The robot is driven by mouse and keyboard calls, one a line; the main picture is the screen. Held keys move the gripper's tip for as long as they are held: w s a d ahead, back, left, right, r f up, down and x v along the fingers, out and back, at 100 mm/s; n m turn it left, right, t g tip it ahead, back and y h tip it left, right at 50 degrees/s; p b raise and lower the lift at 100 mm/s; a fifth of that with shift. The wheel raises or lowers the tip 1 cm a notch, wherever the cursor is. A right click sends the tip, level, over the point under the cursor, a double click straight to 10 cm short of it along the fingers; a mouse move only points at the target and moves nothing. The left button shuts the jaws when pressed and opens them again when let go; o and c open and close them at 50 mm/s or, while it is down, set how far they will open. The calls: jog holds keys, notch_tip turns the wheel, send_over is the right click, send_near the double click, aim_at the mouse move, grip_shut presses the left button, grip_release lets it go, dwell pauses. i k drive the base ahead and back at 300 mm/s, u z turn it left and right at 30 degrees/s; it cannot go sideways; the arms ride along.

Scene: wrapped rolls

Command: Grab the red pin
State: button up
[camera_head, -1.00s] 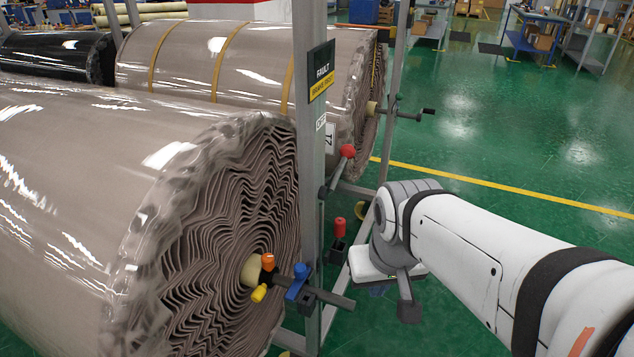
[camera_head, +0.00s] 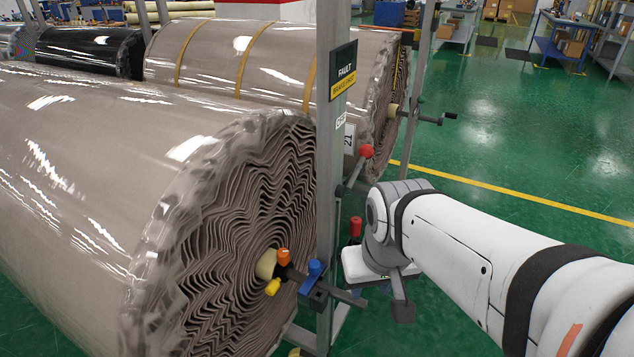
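A small upright red pin (camera_head: 355,226) shows just right of the grey metal post, low on the frame. Its lower end and whatever holds it are hidden behind my arm's end. A round red knob (camera_head: 366,151) sits higher up on a slanted dark lever beside the same post. My gripper (camera_head: 390,292) hangs below the wrist, right of and lower than the red pin in the picture. I see only a dark grey piece and part of its body, so its opening and anything between its fingers cannot be made out.
A large wrapped roll (camera_head: 75,170) fills the left, with orange, yellow and blue (camera_head: 314,268) knobs at its core shaft. The grey post (camera_head: 331,150) carries a fault sign (camera_head: 343,72). Another wrapped roll (camera_head: 275,60) lies behind. Green floor (camera_head: 500,140) is open at right.

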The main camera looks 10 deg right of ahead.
aim_at(355, 221)
jog(key=u, duration=3.25)
jog(key=k, duration=2.3)
jog(key=z, duration=1.9)
jog(key=i, duration=1)
jog(key=z, duration=0.05)
